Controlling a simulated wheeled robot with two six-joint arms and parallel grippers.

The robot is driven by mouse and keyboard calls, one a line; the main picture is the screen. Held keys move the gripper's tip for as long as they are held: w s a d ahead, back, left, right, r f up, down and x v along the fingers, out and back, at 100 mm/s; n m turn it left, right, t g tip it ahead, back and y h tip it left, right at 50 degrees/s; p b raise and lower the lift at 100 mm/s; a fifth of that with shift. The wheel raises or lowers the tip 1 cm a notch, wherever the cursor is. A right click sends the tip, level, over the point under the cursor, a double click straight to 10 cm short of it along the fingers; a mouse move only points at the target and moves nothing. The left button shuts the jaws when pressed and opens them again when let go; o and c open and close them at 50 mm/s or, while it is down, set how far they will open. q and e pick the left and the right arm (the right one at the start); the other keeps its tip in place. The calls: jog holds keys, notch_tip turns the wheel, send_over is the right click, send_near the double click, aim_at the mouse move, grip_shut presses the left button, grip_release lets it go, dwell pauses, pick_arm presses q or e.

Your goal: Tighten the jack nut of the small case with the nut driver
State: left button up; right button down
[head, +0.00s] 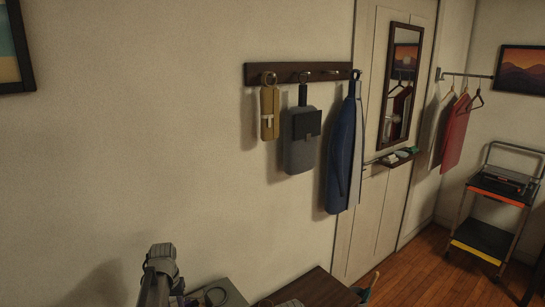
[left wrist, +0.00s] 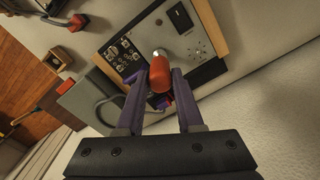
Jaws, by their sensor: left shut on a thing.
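My left gripper (left wrist: 160,78) has purple fingers on either side of the red-orange handle of the nut driver (left wrist: 160,72) and is shut on it. The driver's far end points toward a synth case with a pale panel (left wrist: 180,70) and wooden side cheeks. The panel carries a group of jacks (left wrist: 124,49), a dark slot and small knobs. I cannot tell whether the driver's tip touches a jack nut, or whether this is the small case. In the head view only part of my left arm shows, at the bottom. My right gripper is not in view.
A grey box (left wrist: 73,103) with a cable near it lies left of the case in the wrist view. A dark-brown tabletop (head: 312,287) shows low in the head view. A coat rack (head: 290,73) hangs on the wall; a cart (head: 490,241) stands far right.

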pick_arm(q)
grip_shut()
jog(key=shift+m, duration=1.4)
jog(key=shift+m, duration=1.5)
jog(key=shift+m, duration=1.4)
